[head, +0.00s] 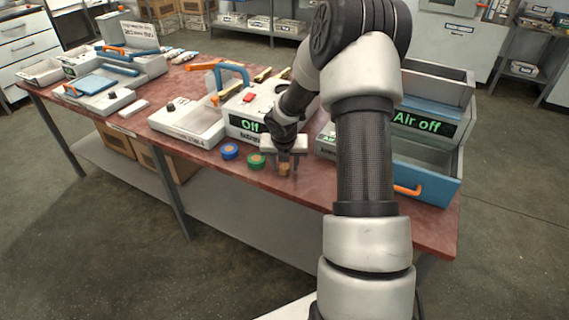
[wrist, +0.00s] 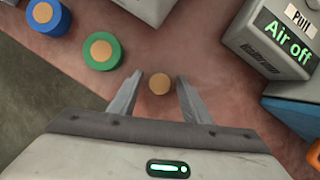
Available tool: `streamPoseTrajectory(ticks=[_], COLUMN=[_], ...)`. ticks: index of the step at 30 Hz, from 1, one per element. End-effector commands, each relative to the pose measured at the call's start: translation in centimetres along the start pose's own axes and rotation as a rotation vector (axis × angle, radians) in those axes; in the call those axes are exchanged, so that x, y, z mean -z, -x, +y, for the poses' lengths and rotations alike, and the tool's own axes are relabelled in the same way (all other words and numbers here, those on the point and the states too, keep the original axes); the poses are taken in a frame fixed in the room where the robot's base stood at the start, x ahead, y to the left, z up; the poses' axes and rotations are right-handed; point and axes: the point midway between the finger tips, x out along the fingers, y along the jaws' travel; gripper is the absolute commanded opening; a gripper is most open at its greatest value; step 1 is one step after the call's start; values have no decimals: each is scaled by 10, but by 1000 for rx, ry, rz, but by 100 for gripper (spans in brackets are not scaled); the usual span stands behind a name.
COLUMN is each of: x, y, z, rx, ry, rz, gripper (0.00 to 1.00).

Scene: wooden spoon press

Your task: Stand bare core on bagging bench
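The bare core (wrist: 159,83) is a small tan cylinder with a round end facing the wrist camera. In the head view the core (head: 284,170) stands near the front edge of the red-brown bench (head: 309,187). My gripper (wrist: 160,85) is open, with one finger on each side of the core and a gap at both sides. In the head view my gripper (head: 284,162) points down over the core and hides its upper part.
A green roll (head: 256,160) and a blue roll (head: 229,151), both with tan centres, sit left of the core. An "Off" machine (head: 243,123) stands behind. An "Air off" machine (head: 421,123) with a blue drawer stands right. Bench front edge is close.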

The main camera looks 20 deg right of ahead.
Motion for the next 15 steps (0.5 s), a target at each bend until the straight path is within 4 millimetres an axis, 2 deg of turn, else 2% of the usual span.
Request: streamPoseTrajectory(ticks=[5, 8, 11, 15], x=[-1, -2, -3, -4], y=[2, 10, 26, 58], z=[0, 0, 0, 0], rx=[0, -1, 0, 0], ry=[0, 0, 1, -1], rz=[-1, -2, -2, -4], gripper=[44, 44, 44, 44])
